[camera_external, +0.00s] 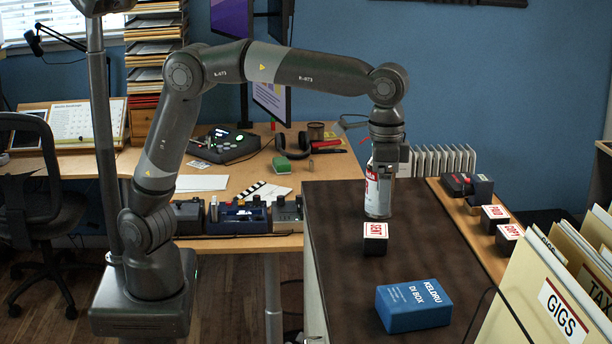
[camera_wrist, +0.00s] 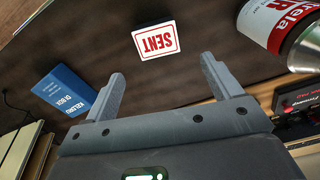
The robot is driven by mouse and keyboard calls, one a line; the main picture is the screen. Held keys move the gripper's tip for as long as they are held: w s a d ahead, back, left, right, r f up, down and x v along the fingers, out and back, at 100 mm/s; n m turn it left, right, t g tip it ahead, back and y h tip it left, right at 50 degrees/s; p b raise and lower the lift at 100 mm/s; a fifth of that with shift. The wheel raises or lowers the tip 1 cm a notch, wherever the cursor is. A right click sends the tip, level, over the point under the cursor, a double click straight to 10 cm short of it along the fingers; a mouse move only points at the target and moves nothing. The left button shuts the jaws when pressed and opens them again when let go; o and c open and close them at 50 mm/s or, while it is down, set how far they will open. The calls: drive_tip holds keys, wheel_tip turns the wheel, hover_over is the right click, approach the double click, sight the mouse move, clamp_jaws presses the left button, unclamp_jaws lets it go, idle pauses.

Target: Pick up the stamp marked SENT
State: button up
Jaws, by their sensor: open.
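The stamp marked SENT (camera_external: 375,238) is a small black block with a white, red-framed label on top. It stands on the dark counter (camera_external: 335,215), in front of a white and red can (camera_external: 378,200). My gripper (camera_external: 388,168) is above the counter near the can, higher than the stamp; its fingers are hard to make out there. In the wrist view my gripper (camera_wrist: 162,68) has its two fingers spread with nothing between them. The SENT label (camera_wrist: 156,40) shows upside down beyond the fingertips, roughly centred across the gap, and apart from both.
The can (camera_wrist: 280,25) is close to the right finger in the wrist view. A blue box (camera_external: 413,305) lies on the counter in front of the stamp. Two other stamps (camera_external: 495,215) (camera_external: 508,238) stand on the wooden surface at right. Folders (camera_external: 560,290) fill the front right.

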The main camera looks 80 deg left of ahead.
sight(378, 230)
wheel_tip(378, 230, down, 4)
drive_tip(key=shift+f, duration=0.15)
drive_tip(key=f, duration=0.5)
drive_tip(key=shift+s, duration=0.3)
drive_tip(key=c, duration=1.1)
